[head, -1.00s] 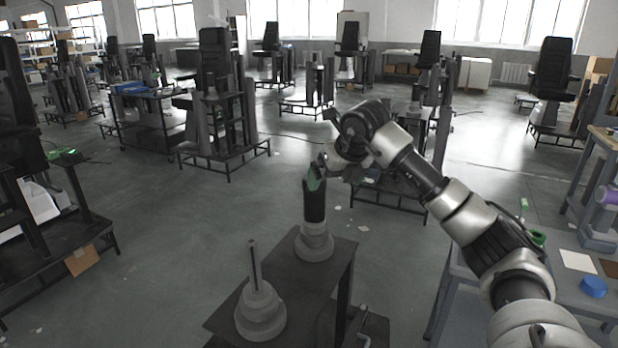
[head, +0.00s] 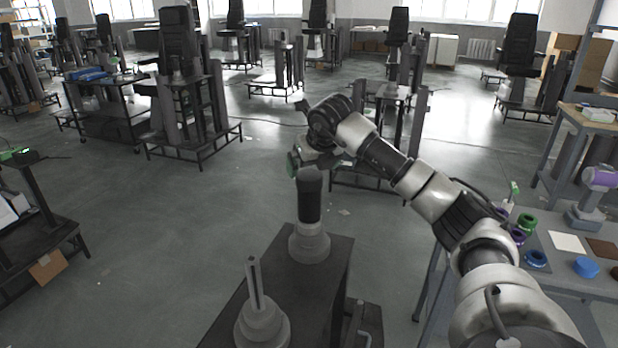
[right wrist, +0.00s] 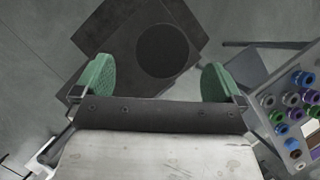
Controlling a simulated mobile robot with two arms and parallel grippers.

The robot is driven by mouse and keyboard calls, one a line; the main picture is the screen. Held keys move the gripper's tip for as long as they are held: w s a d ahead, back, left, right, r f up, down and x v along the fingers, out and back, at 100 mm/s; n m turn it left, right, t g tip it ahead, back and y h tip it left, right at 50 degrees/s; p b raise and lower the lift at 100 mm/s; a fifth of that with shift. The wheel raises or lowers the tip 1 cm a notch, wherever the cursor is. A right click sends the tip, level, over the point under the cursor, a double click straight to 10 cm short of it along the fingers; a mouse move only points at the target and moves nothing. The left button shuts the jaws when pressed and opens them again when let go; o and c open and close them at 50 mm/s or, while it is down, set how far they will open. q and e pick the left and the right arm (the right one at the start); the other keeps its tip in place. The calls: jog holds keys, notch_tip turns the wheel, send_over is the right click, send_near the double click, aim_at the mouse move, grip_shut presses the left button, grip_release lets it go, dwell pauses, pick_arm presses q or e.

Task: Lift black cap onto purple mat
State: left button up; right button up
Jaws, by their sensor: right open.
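The black cap (head: 310,197) is a tall dark cylinder standing upright on a grey stepped base on a dark stand. Its round top (right wrist: 166,50) shows in the right wrist view, ahead of the fingers. My right gripper (head: 318,163) is open with green finger pads, just above the cap in the head view. In the right wrist view, the two fingers (right wrist: 157,80) are wide apart with nothing between them. I cannot make out a purple mat. My left gripper is not in view.
A grey stepped piece with an upright rod (head: 261,320) stands on the near part of the dark stand (head: 325,280). Open floor lies left.

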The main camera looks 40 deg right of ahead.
aim_at(309, 175)
jog(key=p+x, duration=0.2)
jog(key=x, duration=0.2)
jog(key=shift+d+f, duration=0.15)
jog(key=shift+d, duration=0.1)
jog(key=shift+w+f, duration=0.25)
jog(key=shift+f, duration=0.1)
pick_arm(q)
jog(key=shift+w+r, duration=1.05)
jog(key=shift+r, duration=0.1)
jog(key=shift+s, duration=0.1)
pick_arm(e)
jog(key=shift+c, duration=0.5)
jog(key=shift+s+r, duration=0.1)
jog(key=shift+c, duration=1.3)
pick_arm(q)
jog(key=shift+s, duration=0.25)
pick_arm(e)
jog(key=c, duration=0.7)
